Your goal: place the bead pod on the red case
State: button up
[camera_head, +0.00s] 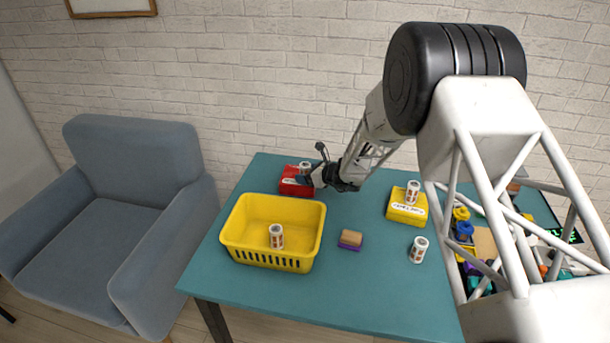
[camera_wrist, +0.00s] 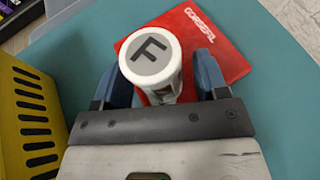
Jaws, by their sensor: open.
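The red case (camera_head: 291,187) lies flat at the back left of the table; it also shows in the wrist view (camera_wrist: 225,60). A white pod (camera_head: 305,167) with a grey lid marked F, seen in the wrist view (camera_wrist: 152,62), stands upright on the red case, near its edge. My gripper (camera_head: 316,178) is at the case with its blue fingers (camera_wrist: 165,82) open, one on each side of this pod. Gaps show between the fingers and the pod. The pod's lower part is partly hidden. I cannot read whether this is the bead pod.
Similar pods stand in the yellow basket (camera_head: 232,229), on the yellow case (camera_head: 407,214) and on the table (camera_head: 418,249). A wood-and-purple block (camera_head: 350,240) lies mid-table. Several small coloured parts crowd the right side. The table's front strip is clear.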

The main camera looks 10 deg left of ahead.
jog(key=v, duration=1.1)
jog(key=shift+r, duration=0.15)
jog(key=shift+r, duration=0.1)
dwell(0.5)
jog(key=s+d+r+n+g+h, duration=0.2)
jog(key=s+d+r+n, duration=0.4)
jog(key=s+r, duration=0.45)
jog(key=s+d+r+n+g+h, duration=0.2)
jog(key=s+d+r+n, duration=0.35)
jog(key=s+r, duration=0.5)
jog(key=s+d+r+n+h, duration=0.1)
jog(key=s+d+n+h, duration=0.2)
jog(key=s, duration=0.6)
jog(key=s+d+r+n+h, duration=0.1)
jog(key=s+d+n+h, duration=0.2)
jog(key=s+d, duration=0.5)
jog(key=s+d+r+n+t+h, duration=0.1)
jog(key=s+d+n, duration=0.4)
jog(key=s, duration=0.7)
jog(key=shift+d+r+h, duration=0.35)
jog(key=shift+d+h, duration=0.15)
jog(key=shift+h, duration=0.4)
jog(key=shift+s, duration=0.15)
